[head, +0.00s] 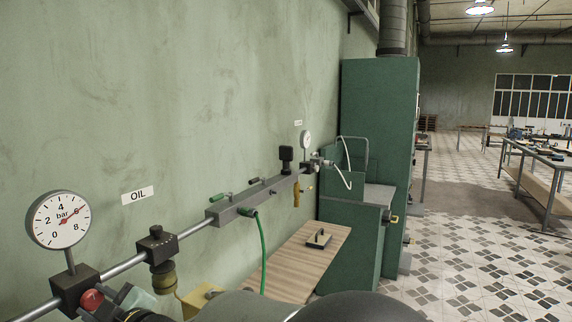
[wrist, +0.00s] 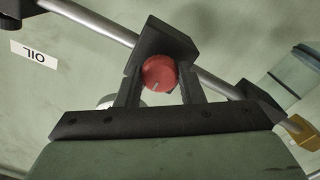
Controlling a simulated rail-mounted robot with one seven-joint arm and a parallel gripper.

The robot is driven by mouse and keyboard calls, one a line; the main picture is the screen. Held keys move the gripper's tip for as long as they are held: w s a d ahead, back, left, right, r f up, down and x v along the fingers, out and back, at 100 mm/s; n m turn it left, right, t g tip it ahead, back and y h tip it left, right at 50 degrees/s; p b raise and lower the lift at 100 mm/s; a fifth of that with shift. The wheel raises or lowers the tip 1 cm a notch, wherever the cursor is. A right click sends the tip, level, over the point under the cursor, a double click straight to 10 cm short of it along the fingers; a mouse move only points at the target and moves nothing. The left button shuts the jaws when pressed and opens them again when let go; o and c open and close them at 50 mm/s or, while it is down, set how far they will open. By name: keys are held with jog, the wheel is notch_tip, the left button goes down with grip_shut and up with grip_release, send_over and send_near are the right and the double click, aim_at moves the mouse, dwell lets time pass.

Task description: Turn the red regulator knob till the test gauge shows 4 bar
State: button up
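The test gauge (head: 58,220) is a round white dial marked in bar at the left of the head view. Its red needle points up and right, past the 4, at about 6. The red regulator knob (head: 92,299) sits on a black block below it. In the wrist view the knob (wrist: 159,73) faces me, its pale mark pointing down and slightly left. My gripper (wrist: 160,80) has one black finger at each side of the knob, apparently touching it. In the head view the gripper is partly cut off by the lower edge.
A grey pipe (head: 195,228) runs along the green wall with a black-and-brass fitting (head: 157,250) close right of the regulator. Further along are a manifold (head: 255,198) with a green hose (head: 262,250) and a wooden bench top (head: 300,265). An OIL label (head: 138,195) is on the wall.

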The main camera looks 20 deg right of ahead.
jog(key=shift+f+n+b, duration=0.1)
jog(key=shift+n+b, duration=1.4)
jog(key=shift+b, duration=0.65)
jog(key=shift+n+b, duration=2.2)
jog(key=shift+b, duration=0.85)
jog(key=shift+n+b, duration=2.3)
jog(key=shift+b, duration=0.1)
